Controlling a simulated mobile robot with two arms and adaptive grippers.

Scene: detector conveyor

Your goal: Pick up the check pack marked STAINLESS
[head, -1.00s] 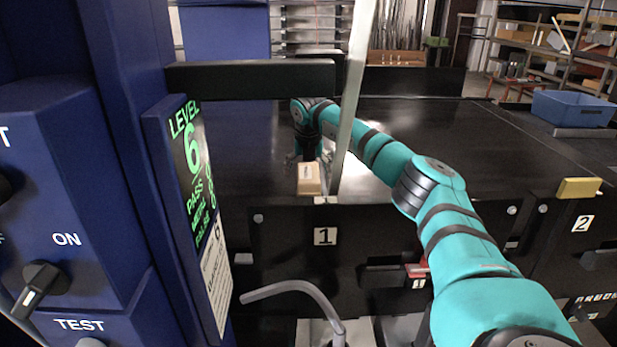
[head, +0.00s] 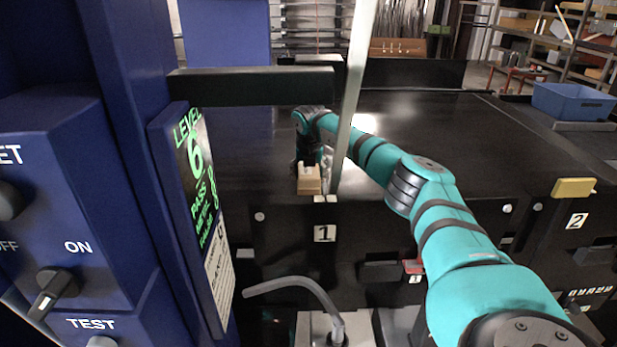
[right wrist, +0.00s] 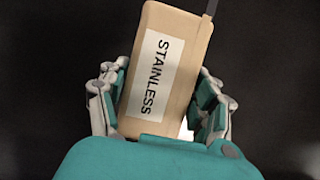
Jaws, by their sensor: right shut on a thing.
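The check pack marked STAINLESS (right wrist: 165,70) is a tan block with a white label, seen close up in the right wrist view. It lies between the two fingers of my right gripper (right wrist: 160,103), which is shut on it. In the head view the tan pack (head: 309,180) is at the near edge of the black conveyor, above the "1" plate. I cannot tell whether the pack touches the belt. My left gripper is not in view.
A slanted grey post (head: 351,100) stands just right of the pack. A dark bar (head: 250,86) juts across from the blue detector column (head: 133,120). A yellow block (head: 573,188) sits on the front edge at right. A blue bin (head: 573,103) stands at far right. The black belt (head: 450,135) is largely clear.

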